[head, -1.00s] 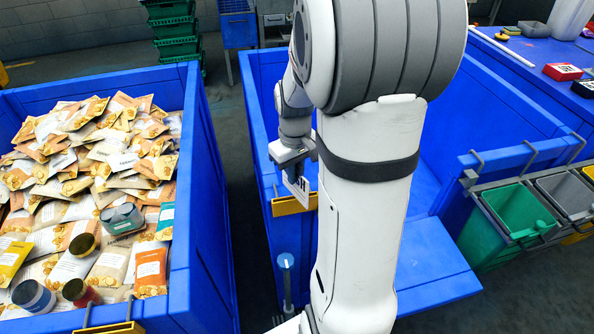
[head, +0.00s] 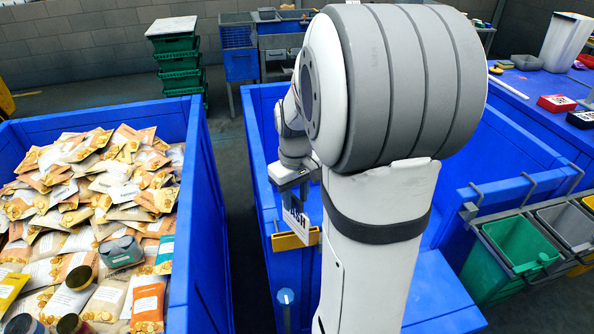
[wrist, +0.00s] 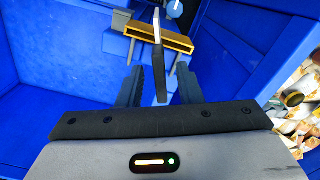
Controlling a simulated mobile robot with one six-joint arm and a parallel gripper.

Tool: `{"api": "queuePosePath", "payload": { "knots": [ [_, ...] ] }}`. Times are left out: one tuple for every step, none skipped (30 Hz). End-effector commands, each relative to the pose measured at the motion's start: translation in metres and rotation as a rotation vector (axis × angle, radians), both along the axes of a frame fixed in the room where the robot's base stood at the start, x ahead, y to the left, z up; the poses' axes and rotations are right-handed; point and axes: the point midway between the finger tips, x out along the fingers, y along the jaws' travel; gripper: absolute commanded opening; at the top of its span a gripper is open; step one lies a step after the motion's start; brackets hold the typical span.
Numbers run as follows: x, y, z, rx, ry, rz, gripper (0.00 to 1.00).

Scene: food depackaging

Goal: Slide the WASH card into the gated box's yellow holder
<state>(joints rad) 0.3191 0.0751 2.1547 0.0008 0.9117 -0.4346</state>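The WASH card (head: 297,219), white with dark lettering, stands on edge at the yellow holder (head: 290,241) on the gated box's near wall. In the wrist view the card (wrist: 158,45) is a thin edge-on strip with a dark near end, overlapping the holder (wrist: 180,40). I cannot tell how deep it sits. My gripper (head: 292,190) is just above the card in the head view. In the wrist view my gripper's fingers (wrist: 160,87) stand on either side of the card's dark end, with a visible gap on both sides.
A blue bin (head: 190,230) full of food packets and jars is at left. Green and grey bins (head: 515,245) hang on the right. A blue table (head: 530,85) with small items stands at back right. A blue post with a round top (head: 286,297) is below the holder.

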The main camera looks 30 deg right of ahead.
Motion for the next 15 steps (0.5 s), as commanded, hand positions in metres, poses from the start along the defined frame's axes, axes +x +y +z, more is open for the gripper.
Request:
{"api": "queuePosePath", "payload": {
  "knots": [
    [0.001, -0.001, 0.013, -0.002, -0.007, 0.0, 0.32],
    [0.001, -0.001, 0.02, -0.002, -0.006, 0.0, 0.32],
    [0.001, -0.001, 0.029, -0.002, -0.006, 0.0, 0.32],
    [0.001, -0.001, 0.036, -0.002, -0.006, 0.0, 0.32],
    [0.001, -0.001, 0.042, -0.001, -0.005, -0.001, 0.32],
    [0.001, -0.001, 0.05, -0.001, -0.005, -0.001, 0.32],
    [0.001, -0.001, 0.056, -0.001, -0.005, -0.001, 0.32],
    [0.0, -0.001, 0.061, -0.002, -0.003, -0.001, 0.32],
    [0.001, -0.001, 0.067, -0.002, -0.004, -0.001, 0.32],
    [0.001, -0.001, 0.071, -0.001, -0.002, -0.001, 0.32],
    [0.001, -0.001, 0.075, -0.001, -0.003, -0.001, 0.32],
    [0.001, -0.001, 0.079, -0.001, -0.002, -0.001, 0.32],
    [0.0, -0.001, 0.082, -0.001, -0.002, -0.001, 0.32],
    [0.0, -0.001, 0.084, -0.001, -0.002, -0.001, 0.32],
    [0.0, 0.0, 0.086, -0.001, -0.003, -0.001, 0.32]
  ]
}}
